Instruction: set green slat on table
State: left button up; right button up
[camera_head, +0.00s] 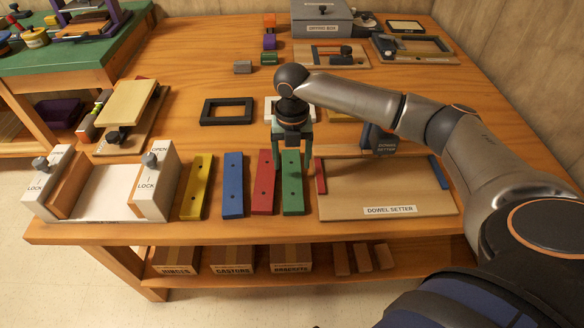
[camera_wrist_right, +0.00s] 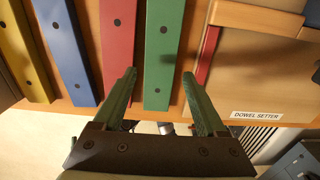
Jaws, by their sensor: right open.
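The green slat (camera_head: 293,188) lies flat on the wooden table (camera_head: 190,125), at the right end of a row of slats. Its far end is partly hidden by my right gripper (camera_head: 293,160), which hangs over it pointing down. In the wrist view, the two green fingers of that gripper (camera_wrist_right: 159,76) are apart, one on each side of the green slat (camera_wrist_right: 161,55). I see no clear contact between fingers and slat. My left gripper is not in view.
Red (camera_head: 264,185), blue (camera_head: 233,185) and yellow (camera_head: 196,187) slats lie to the left. The dowel setter board (camera_head: 385,190) is close on the right. A clamp fixture with white blocks (camera_head: 152,180) stands at front left. Bare table lies farther back left.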

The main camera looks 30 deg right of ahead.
aim_at(292, 178)
notch_tip(292, 178, up, 7)
jog(key=p, duration=0.1)
dwell(0.7)
